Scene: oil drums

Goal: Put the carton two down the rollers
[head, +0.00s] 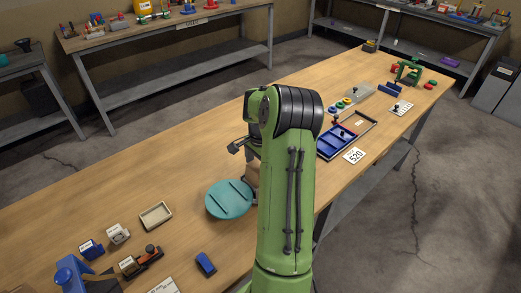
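A brown box-like piece (252,178), perhaps a carton, shows at the left edge of my green arm, beside a teal round disc (228,199). Most of it is hidden by the arm. My gripper (237,148) is partly visible as dark parts left of the arm, above the bench. Its fingers are mostly hidden, so I cannot tell whether it is open or holds anything. No rollers can be made out clearly.
The wooden bench (110,215) has a shallow beige tray (155,215), small labelled boxes (118,233) and a blue block (206,264). Right of my arm are a blue tray (335,142), a "520" card (355,156) and a green clamp-like tool (408,71).

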